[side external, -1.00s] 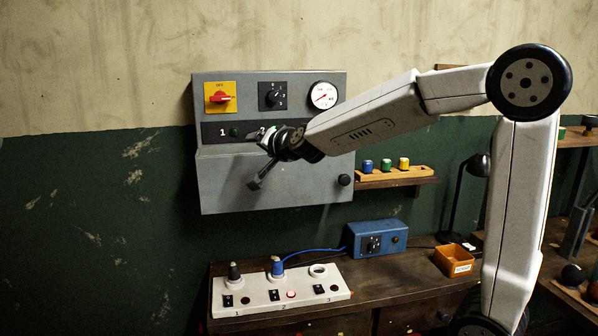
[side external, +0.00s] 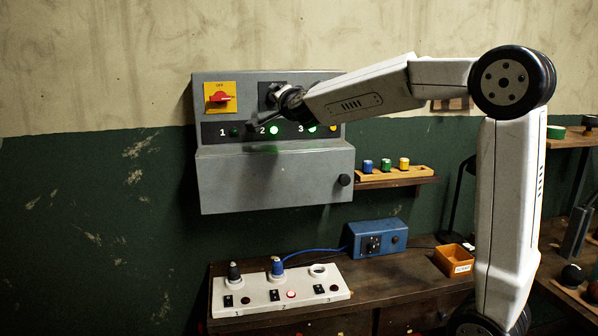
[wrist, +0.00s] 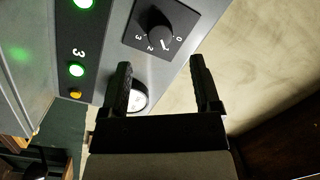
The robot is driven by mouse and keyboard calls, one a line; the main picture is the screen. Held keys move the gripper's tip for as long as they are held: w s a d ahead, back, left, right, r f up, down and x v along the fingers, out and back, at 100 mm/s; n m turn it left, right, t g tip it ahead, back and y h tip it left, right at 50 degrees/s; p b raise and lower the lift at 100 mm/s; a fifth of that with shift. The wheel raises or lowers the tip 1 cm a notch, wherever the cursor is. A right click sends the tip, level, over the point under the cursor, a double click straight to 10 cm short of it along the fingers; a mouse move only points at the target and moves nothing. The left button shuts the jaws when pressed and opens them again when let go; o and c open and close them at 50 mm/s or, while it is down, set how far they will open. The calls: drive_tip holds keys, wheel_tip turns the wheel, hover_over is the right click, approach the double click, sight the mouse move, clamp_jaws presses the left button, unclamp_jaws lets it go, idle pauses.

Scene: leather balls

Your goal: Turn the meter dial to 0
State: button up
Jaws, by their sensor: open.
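The meter dial (wrist: 158,32) is a black knob on a dark square plate with white numerals 0 to 3, on the grey wall panel. A white mark shows near 1, but I cannot tell surely whether it is the pointer or the numeral. In the side view its plate (side external: 263,92) is mostly hidden behind my gripper (side external: 264,108). My gripper is open and empty. In the wrist view its two black fingers (wrist: 160,64) point toward the panel, with the dial beyond and between the tips. I see no contact with the dial.
Green lamps 2 (side external: 274,130) and 3 (side external: 312,127) are lit; lamp 1 (side external: 235,132) is dark. A red switch (side external: 220,98) sits on a yellow plate at left. The round gauge (wrist: 138,98) is partly behind a finger. A shelf (side external: 400,181) juts out right of the panel.

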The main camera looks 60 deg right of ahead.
drive_tip(key=shift+x, duration=2.8)
drive_tip(key=shift+a, duration=0.1)
clamp_jaws()
